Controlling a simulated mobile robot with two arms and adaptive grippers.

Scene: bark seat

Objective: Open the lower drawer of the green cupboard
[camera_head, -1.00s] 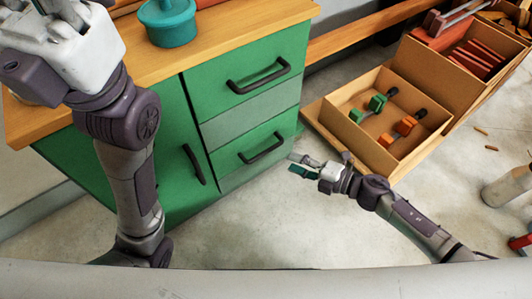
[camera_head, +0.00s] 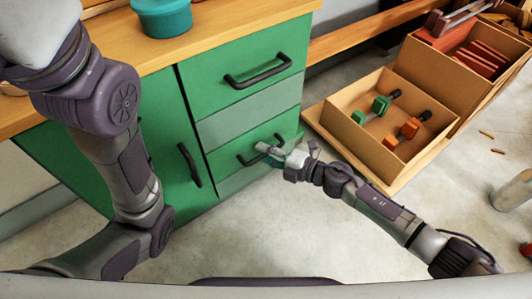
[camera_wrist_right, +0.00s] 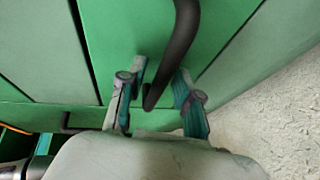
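The green cupboard (camera_head: 165,135) stands left of centre in the head view, under a wooden top. Its lower drawer (camera_head: 222,161) looks shut, with a dark bar handle (camera_head: 247,160) partly hidden by my right gripper. My right gripper (camera_head: 266,150) is at this handle. In the right wrist view, its two teal-padded fingers (camera_wrist_right: 160,95) are apart, with the handle (camera_wrist_right: 182,40) running between them. A gap shows beside the handle, and I cannot tell whether either finger touches it. My left arm crosses the left side of the head view; its gripper is out of the picture.
The upper drawer (camera_head: 230,85) and the cupboard door (camera_head: 165,150) are shut, each with a dark handle. A teal pot (camera_head: 163,18) stands on the worktop (camera_head: 120,50). An open box (camera_head: 345,135) with green and orange tools lies to the right. The floor in front is clear.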

